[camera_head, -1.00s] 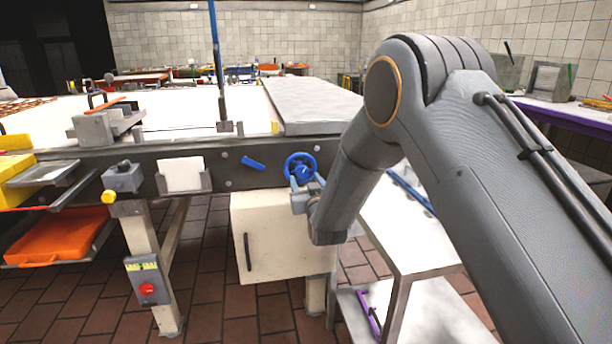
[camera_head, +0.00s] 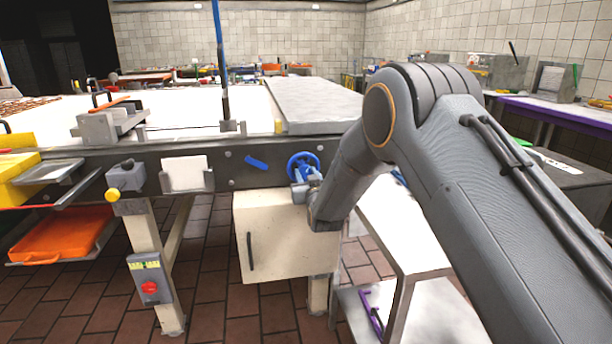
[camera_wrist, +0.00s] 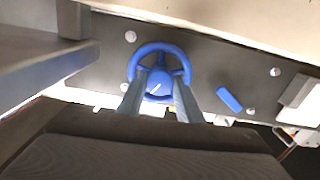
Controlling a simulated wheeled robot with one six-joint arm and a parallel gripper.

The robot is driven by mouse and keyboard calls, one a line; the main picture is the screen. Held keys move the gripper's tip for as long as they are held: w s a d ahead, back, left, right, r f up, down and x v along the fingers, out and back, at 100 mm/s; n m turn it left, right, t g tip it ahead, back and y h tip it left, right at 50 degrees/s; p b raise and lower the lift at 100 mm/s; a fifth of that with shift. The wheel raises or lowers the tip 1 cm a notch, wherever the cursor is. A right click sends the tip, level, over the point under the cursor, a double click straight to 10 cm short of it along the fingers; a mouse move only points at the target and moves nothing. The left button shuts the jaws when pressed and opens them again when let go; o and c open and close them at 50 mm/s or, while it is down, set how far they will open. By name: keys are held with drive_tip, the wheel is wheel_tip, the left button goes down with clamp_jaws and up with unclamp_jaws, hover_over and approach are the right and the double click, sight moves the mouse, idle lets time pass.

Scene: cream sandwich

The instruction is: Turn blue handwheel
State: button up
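The blue handwheel (camera_head: 303,160) is mounted on the dark side rail of the long table, just above a cream cabinet. In the wrist view the handwheel (camera_wrist: 160,50) faces me, with a round hub and spokes. My gripper (camera_head: 304,181) is at the wheel's lower part in the head view. In the wrist view my gripper (camera_wrist: 158,92) has its two fingers apart, reaching over the lower rim on either side of the hub. A gap shows between the fingers and the hub. Whether the fingertips touch the spokes or rim cannot be told.
The cream cabinet (camera_head: 285,245) hangs below the wheel. A blue lever (camera_head: 257,162) is left of the wheel on the rail (camera_head: 225,177). A white side table (camera_head: 385,228) stands close on the right under my arm. Bare brick floor lies in front.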

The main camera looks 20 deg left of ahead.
drive_tip(key=shift+m, duration=0.4)
drive_tip(key=m+b, duration=0.1)
drive_tip(key=m, duration=0.1)
drive_tip(key=shift+m, duration=0.4)
drive_tip(key=m+b, duration=0.2)
drive_tip(key=m, duration=0.2)
drive_tip(key=shift+m, duration=0.3)
drive_tip(key=m+b, duration=0.1)
drive_tip(key=m, duration=0.3)
drive_tip(key=shift+a+b, duration=0.1)
drive_tip(key=shift+b, duration=0.2)
drive_tip(key=shift+m+b, duration=0.55)
drive_tip(key=shift+m, duration=1.15)
drive_tip(key=o, duration=1)
drive_tip(key=shift+o, duration=0.2)
drive_tip(key=shift+s, duration=0.1)
